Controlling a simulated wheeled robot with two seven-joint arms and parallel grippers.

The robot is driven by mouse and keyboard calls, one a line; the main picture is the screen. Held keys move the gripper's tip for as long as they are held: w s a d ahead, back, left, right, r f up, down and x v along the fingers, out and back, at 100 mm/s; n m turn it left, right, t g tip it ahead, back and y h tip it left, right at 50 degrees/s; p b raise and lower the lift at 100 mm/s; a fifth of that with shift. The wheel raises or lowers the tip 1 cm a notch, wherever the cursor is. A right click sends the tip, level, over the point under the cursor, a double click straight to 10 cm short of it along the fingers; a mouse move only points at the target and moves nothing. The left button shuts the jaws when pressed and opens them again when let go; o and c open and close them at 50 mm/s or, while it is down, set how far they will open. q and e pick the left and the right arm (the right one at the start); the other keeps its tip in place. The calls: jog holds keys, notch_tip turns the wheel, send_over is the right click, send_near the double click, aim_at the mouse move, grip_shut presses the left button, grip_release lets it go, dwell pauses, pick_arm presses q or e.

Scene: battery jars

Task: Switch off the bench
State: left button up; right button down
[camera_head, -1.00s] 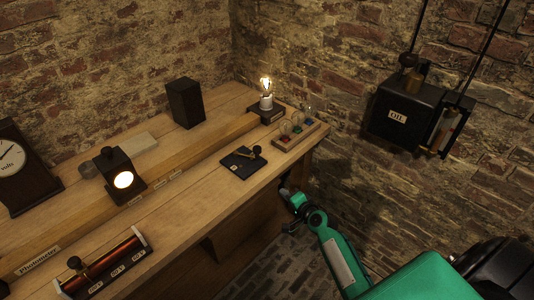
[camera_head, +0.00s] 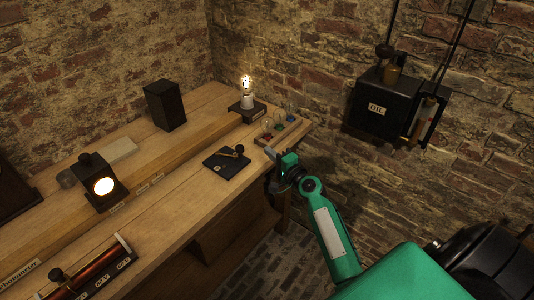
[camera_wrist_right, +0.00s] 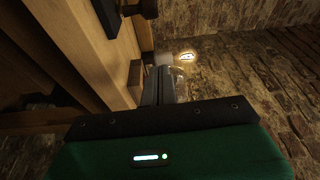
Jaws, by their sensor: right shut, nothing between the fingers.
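The bench (camera_head: 190,205) is a wooden worktop. A small dark switch block (camera_head: 226,165) with a short lever and knob lies flat near its front right edge. A bare bulb (camera_head: 246,88) glows on a dark base at the back right, and a black lamp box (camera_head: 98,184) shows a lit round window. My right gripper (camera_head: 274,166) is at the bench's front right edge, right of the switch block and apart from it. Its fingers (camera_wrist_right: 163,88) are shut and empty in the right wrist view. My left gripper is out of view.
A tray of small bulbs (camera_head: 280,130) sits at the right end, close behind my right gripper. A rheostat (camera_head: 95,268) lies at the front left. A black box (camera_head: 165,105) stands at the back. An oil box (camera_head: 385,108) hangs on the brick wall.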

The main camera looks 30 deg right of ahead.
jog(key=w, duration=0.7)
jog(key=shift+w+a+r, duration=0.1)
jog(key=shift+w+a, duration=0.25)
jog(key=shift+a, duration=0.05)
jog(key=a+p, duration=0.1)
jog(key=s+a+p, duration=0.1)
jog(key=shift+a, duration=0.4)
jog(key=shift+s+a, duration=0.2)
jog(key=shift+a, duration=0.2)
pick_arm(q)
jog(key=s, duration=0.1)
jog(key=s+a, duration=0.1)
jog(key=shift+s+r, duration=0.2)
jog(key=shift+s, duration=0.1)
pick_arm(e)
jog(key=shift+f, duration=0.2)
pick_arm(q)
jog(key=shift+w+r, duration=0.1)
pick_arm(e)
jog(key=shift+s+a+h, duration=0.1)
jog(key=shift+a+h, duration=0.15)
jog(key=shift+h, duration=0.15)
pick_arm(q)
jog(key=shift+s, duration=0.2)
pick_arm(e)
jog(key=shift+s+a+r+m+h, duration=0.1)
jog(key=shift+s+m+h, duration=0.1)
jog(key=shift+m+h, duration=0.1)
